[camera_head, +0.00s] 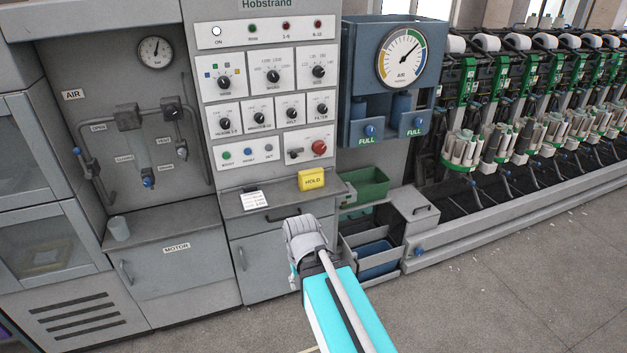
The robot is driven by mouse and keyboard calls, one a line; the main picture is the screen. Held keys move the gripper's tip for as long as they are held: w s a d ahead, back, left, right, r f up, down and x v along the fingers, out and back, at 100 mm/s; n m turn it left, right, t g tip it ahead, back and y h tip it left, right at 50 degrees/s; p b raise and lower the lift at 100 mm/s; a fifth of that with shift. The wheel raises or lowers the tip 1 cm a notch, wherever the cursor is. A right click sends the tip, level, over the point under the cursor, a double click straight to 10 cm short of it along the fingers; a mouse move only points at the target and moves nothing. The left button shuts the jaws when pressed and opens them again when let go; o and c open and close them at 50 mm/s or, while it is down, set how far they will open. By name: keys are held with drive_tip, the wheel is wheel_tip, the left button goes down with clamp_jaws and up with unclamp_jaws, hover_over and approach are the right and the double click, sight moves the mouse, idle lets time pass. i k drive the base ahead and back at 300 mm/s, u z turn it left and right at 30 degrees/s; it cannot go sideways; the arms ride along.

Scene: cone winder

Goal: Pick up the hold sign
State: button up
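The hold sign (312,180) is a small yellow block with the dark word HOLD. It stands upright on the narrow grey shelf (258,217) under the control panel, near the shelf's right end. Part of my arm rises from the bottom of the view, with its grey joint in front of the cabinet, below and slightly left of the sign. No gripper fingers show, so I cannot see whether they are open or shut. Nothing touches the sign.
A white printed card (253,200) lies on the shelf left of the sign. The control panel (262,100) with knobs and a red button rises behind. A green bin (366,187) and a blue bin (376,262) are at right. A grey cup (119,228) stands at left.

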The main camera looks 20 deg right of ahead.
sight(310, 179)
drive_tip(key=u, duration=0.1)
drive_tip(key=i, duration=1)
drive_tip(key=z, duration=0.05)
